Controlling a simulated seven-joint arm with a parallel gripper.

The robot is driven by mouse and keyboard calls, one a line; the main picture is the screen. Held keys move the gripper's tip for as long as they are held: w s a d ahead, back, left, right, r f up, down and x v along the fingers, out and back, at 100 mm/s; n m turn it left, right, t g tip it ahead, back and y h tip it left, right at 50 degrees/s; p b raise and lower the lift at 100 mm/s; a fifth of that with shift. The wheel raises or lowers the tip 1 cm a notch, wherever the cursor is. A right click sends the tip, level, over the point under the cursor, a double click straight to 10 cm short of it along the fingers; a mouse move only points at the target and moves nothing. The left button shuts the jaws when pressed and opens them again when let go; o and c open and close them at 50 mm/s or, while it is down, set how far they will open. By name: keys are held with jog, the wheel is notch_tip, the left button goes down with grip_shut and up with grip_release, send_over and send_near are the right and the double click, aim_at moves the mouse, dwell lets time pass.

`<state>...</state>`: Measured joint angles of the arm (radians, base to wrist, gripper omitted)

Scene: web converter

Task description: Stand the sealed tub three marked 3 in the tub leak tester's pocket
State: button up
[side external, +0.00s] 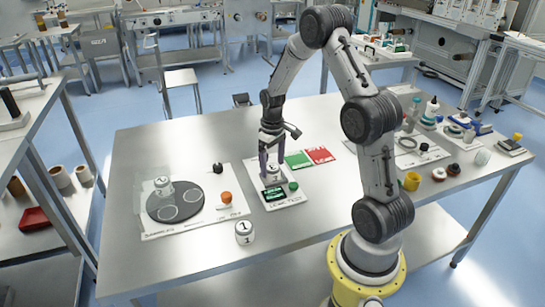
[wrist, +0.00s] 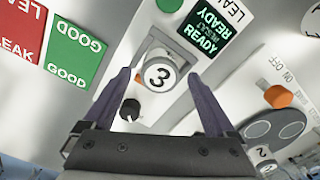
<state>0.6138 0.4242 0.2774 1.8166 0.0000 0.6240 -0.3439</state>
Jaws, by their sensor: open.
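The white tub marked 3 (wrist: 160,76) stands upright at the square pocket of the leak tester (side external: 290,202), its numbered lid facing the wrist camera. The pocket's grey rim (wrist: 150,45) shows around it; I cannot tell if it is fully seated. In the side view the tub (side external: 272,179) is partly hidden by my gripper (side external: 272,173). My gripper's two fingers also show in the wrist view (wrist: 158,74), open, one on each side of the tub with visible gaps. The tester's display (wrist: 204,35) reads READY.
A tub marked 1 (side external: 244,236) stands on the table in front of the tester. A tub marked 2 (side external: 164,187) is on the dark turntable (side external: 177,204) at left. Green GOOD (side external: 298,159) and red LEAK (side external: 320,155) pads lie behind the tester. A black knob (wrist: 130,109) is close to the fingers.

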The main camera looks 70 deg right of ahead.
aim_at(272, 167)
notch_tip(272, 167, up, 11)
jog(key=s+a+r+t, duration=0.1)
jog(key=s+a+r, duration=0.1)
jog(key=a+r, duration=0.55)
jog(key=s+a+r+n+t, duration=0.1)
jog(key=s+a+t, duration=0.1)
jog(key=s+a, duration=0.5)
jog(key=s+a+r+n+t, duration=0.2)
jog(key=s+a, duration=0.6)
jog(key=a, duration=0.1)
jog(key=shift+r+t, duration=0.25)
jog(key=shift+t, duration=0.05)
dwell(1.0)
